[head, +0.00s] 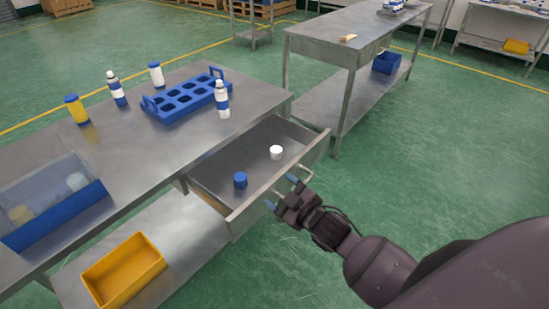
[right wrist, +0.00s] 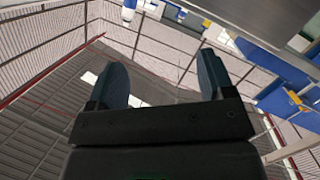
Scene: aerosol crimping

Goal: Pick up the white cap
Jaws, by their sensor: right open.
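The white cap (head: 276,152) lies in the open metal drawer (head: 217,172), toward its right end. A blue cap (head: 240,180) lies in the same drawer, nearer the left front. My right gripper (head: 281,192) is open and empty at the outer side of the drawer front, by the handle, below and right of the white cap. In the right wrist view the two fingers (right wrist: 160,85) stand apart with nothing between them, and neither cap can be made out there. My left gripper is in neither view.
On the workbench stand a blue rack (head: 187,100), several bottles such as the yellow one (head: 76,109), and a clear-lidded blue bin (head: 60,215). A yellow tray (head: 124,270) is on the lower shelf. The drawer front and handle (head: 306,172) lie between my right gripper and the white cap.

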